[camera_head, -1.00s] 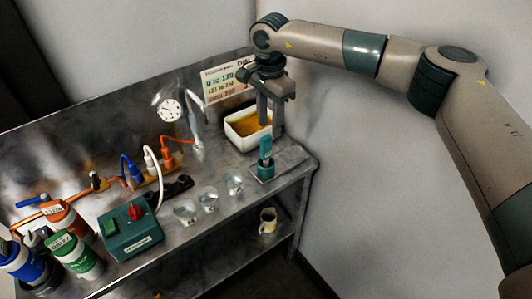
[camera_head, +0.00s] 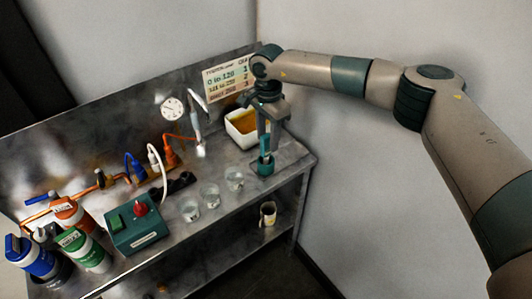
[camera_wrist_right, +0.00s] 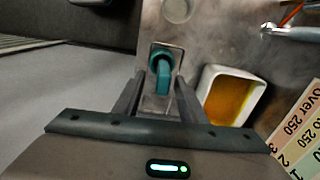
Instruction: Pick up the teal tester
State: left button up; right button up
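The teal tester (camera_head: 265,144) stands upright in a small teal holder (camera_head: 265,168) near the right end of the metal bench. It also shows in the right wrist view (camera_wrist_right: 162,76), seen from above. My right gripper (camera_head: 267,135) points down over the tester. In the right wrist view its two fingers (camera_wrist_right: 158,100) are spread apart, one on each side of the tester's line, and no grip on it shows. My left gripper is in neither view.
A white tub of amber liquid (camera_head: 232,132) stands close behind the tester. Several glass cups, one here (camera_head: 234,180), stand to its left. A teal box with a red knob (camera_head: 136,229) and bottles (camera_head: 85,249) are farther left. A mug (camera_head: 268,213) is on the lower shelf.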

aim_at(266, 145)
jog(key=shift+a+f+p, duration=0.15)
jog(key=shift+f+p, duration=0.1)
jog(key=shift+p, duration=0.15)
notch_tip(266, 145, down, 2)
jog(key=shift+a+p, duration=0.1)
jog(key=shift+p, duration=0.55)
jog(key=shift+f, duration=0.75)
jog(key=shift+c, duration=0.4)
jog(key=shift+w, duration=0.1)
grip_shut()
